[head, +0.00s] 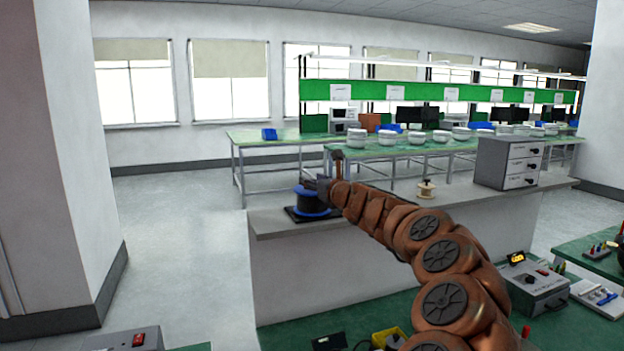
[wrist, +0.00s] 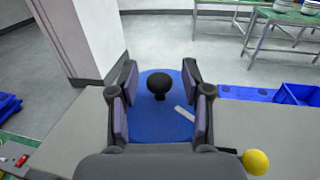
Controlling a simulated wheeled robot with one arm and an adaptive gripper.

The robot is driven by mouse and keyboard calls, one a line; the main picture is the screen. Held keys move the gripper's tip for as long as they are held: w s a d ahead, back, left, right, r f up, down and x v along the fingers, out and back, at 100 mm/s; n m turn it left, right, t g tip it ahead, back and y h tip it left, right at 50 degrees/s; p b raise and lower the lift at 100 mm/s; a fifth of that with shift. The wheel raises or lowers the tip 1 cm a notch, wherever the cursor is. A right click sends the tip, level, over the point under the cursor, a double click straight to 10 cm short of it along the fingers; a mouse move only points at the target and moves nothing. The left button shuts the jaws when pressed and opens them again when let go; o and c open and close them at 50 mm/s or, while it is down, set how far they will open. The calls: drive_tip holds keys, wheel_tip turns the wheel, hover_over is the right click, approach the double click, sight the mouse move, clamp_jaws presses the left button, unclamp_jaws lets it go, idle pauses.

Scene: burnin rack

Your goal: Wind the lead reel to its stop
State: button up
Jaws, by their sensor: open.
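The lead reel (head: 310,201) stands on a dark base near the left end of the grey counter, with a blue flange and a dark middle. In the wrist view its round blue top (wrist: 160,117) carries a black knob (wrist: 158,85) and a small pale strip. My gripper (head: 322,186) is over the reel. In the wrist view my gripper (wrist: 158,95) is open, with one finger on each side of the knob and a gap to both. The fingers hide the sides of the blue disc. I cannot tell how high the fingertips are above it.
The grey counter (head: 400,206) also holds a small pale spool (head: 427,190) and a grey drawer cabinet (head: 507,163) to the right. A yellow ball (wrist: 256,162) shows at lower right in the wrist view. A white pillar (head: 75,150) stands left. Floor is clear between.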

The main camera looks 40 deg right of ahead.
drive_tip(key=shift+w, duration=0.35)
clamp_jaws()
idle(0.3)
